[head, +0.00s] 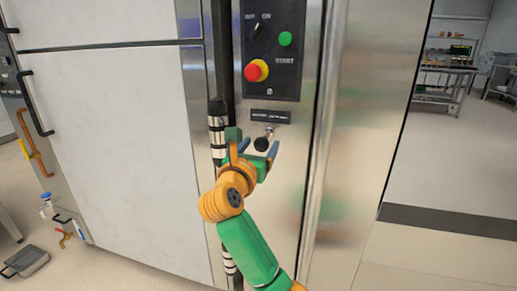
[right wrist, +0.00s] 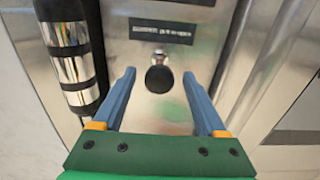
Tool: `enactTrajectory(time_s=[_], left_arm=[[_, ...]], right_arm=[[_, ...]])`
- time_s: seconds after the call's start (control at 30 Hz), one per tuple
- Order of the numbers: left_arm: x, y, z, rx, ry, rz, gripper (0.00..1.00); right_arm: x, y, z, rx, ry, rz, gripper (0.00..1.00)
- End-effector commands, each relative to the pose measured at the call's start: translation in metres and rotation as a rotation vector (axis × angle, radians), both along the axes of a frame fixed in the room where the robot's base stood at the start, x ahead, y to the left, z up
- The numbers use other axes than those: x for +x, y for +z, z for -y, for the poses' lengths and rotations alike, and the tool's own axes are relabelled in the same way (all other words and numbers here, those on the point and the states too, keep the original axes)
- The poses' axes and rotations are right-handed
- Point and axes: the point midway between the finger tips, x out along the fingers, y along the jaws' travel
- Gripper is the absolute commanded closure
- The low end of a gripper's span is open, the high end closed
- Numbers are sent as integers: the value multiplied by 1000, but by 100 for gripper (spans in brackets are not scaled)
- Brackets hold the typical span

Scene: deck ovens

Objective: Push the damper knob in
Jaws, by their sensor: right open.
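The damper knob (head: 262,143) is a round black knob on the steel front, below a dark label plate (head: 270,117). In the right wrist view the knob (right wrist: 159,78) shows ahead of the fingers, about midway between them, with a short metal stem above it. My right gripper (head: 259,147) is open and empty, with its blue fingers either side of the knob in the picture. In the right wrist view the gripper (right wrist: 160,88) shows a gap on both sides of the knob; I cannot tell the exact distance to it. My left gripper is not in view.
A black control panel (head: 274,85) with a red emergency button (head: 256,71) and a green button (head: 285,39) is above the label. A black-and-chrome vertical bar handle (right wrist: 69,55) stands close left of the gripper. Open floor lies to the right.

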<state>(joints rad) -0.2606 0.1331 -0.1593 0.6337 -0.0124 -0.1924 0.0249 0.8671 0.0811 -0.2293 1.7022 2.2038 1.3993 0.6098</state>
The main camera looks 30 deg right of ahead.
Motion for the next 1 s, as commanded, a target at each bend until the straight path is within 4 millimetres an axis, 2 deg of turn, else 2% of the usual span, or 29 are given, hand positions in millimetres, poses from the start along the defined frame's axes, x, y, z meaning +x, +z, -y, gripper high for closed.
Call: enactTrajectory(time_s=[0.23,0.5,1.0], left_arm=[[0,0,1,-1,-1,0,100],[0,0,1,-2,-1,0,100],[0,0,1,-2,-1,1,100]], right_arm=[[2,-1,2,-1,0,-1,25],[2,-1,2,-1,0,-2,98],[1,-1,2,-2,-1,-2,100]])
